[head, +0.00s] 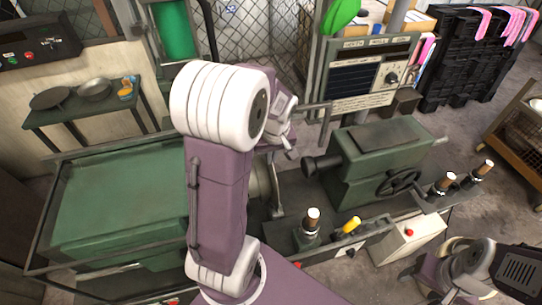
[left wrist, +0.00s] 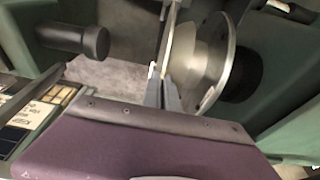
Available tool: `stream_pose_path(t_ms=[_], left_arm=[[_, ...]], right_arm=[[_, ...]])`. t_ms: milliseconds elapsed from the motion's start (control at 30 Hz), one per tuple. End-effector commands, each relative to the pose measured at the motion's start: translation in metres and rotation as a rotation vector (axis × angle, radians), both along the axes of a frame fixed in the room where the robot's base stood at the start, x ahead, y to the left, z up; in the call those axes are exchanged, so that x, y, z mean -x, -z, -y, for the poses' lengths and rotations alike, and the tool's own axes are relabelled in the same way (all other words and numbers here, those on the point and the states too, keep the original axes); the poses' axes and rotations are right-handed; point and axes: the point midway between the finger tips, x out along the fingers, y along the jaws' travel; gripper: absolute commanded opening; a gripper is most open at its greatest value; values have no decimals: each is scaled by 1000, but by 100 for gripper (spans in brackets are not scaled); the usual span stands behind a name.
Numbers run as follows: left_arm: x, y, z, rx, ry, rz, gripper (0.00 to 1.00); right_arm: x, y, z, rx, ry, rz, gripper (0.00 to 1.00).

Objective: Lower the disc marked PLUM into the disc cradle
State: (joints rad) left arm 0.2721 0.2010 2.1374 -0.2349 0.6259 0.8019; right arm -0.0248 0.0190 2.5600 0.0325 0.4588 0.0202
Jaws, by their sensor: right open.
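In the left wrist view, the fingers of my left gripper (left wrist: 163,88) are close together on the lower edge of a thin metal disc (left wrist: 171,42), seen almost edge-on. No lettering on it is readable, so I cannot tell whether it is PLUM. A round metal faceplate (left wrist: 215,62) is just right of it. In the head view, my left wrist (head: 284,122) is partly behind my own arm, and the held disc is hidden there. My right gripper (head: 412,271) is low at the right, open, with no object visible in it. I cannot pick out the disc cradle.
The green lathe has a tailstock (head: 375,160) with a handwheel (head: 398,182); its dark quill (left wrist: 85,40) faces the faceplate. Dishes (head: 95,90) lie on a side table at left.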

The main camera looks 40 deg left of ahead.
Motion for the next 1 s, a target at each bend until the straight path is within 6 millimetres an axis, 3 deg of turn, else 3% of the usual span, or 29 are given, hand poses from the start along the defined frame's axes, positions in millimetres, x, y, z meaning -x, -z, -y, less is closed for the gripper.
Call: stream_pose_path(t_ms=[1000], left_arm=[[0, 20, 0, 0, 0, 0, 0]], right_arm=[[0, 18, 0, 0, 0, 0, 60]])
